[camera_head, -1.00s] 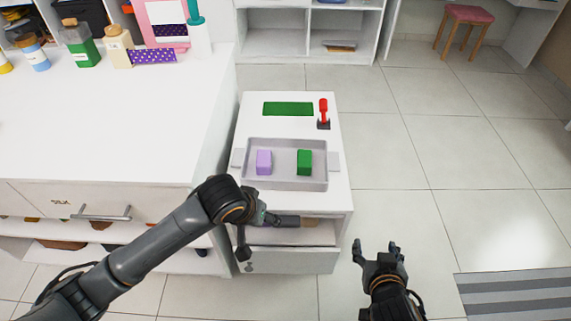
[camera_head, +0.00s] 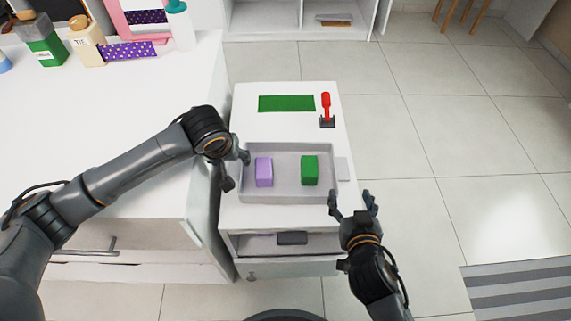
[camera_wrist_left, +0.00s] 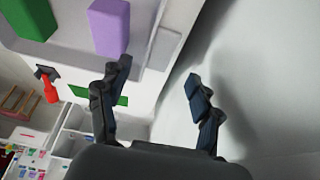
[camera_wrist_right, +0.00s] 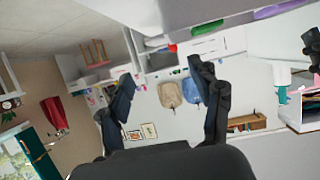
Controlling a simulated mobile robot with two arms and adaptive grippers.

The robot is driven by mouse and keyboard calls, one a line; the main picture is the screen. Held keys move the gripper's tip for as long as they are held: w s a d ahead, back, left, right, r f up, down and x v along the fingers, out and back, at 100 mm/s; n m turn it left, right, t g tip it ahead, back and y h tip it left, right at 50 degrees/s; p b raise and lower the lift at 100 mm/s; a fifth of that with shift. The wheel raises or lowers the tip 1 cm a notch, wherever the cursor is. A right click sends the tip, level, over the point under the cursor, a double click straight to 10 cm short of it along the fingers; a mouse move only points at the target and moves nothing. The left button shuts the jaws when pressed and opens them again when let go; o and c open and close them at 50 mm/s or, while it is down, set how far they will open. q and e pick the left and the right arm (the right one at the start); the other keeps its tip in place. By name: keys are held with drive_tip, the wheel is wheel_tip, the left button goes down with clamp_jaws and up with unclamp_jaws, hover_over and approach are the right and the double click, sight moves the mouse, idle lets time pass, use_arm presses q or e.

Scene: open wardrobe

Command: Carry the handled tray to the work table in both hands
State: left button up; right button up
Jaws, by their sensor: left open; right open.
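The grey handled tray (camera_head: 287,188) sits on top of a small white cabinet, with a handle (camera_head: 343,169) visible at its right end. A purple block (camera_head: 264,172) and a green block (camera_head: 310,170) stand in it; both also show in the left wrist view. My left gripper (camera_head: 238,163) is at the tray's left end, mostly hiding that handle. In the left wrist view its open fingers (camera_wrist_left: 155,76) are empty near a pale handle (camera_wrist_left: 166,46). My right gripper (camera_head: 353,198) is open and empty, just in front of the tray's right end. Contact cannot be told.
The small cabinet (camera_head: 240,110) also bears a flat green patch (camera_head: 286,103) and a red lever (camera_head: 326,106). A white counter (camera_head: 110,130) with bottles stands close on the left. Tiled floor (camera_head: 430,150) is clear on the right, with a striped mat (camera_head: 520,292).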

sight(235, 167)
use_arm(q)
drive_tip(key=shift+s+r, duration=0.1)
drive_tip(key=shift+s, duration=0.1)
use_arm(e)
drive_tip(key=shift+s+r, duration=0.1)
drive_tip(key=shift+s, duration=0.05)
use_arm(q)
drive_tip(key=x, duration=0.7)
drive_tip(key=shift+w+f, duration=0.2)
drive_tip(key=shift+f, duration=0.05)
use_arm(e)
drive_tip(key=x, duration=1.4)
use_arm(q)
drive_tip(key=shift+c, duration=0.4)
use_arm(e)
drive_tip(key=shift+c, duration=0.4)
use_arm(q)
clamp_jaws()
use_arm(e)
drive_tip(key=shift+r, duration=0.1)
clamp_jaws()
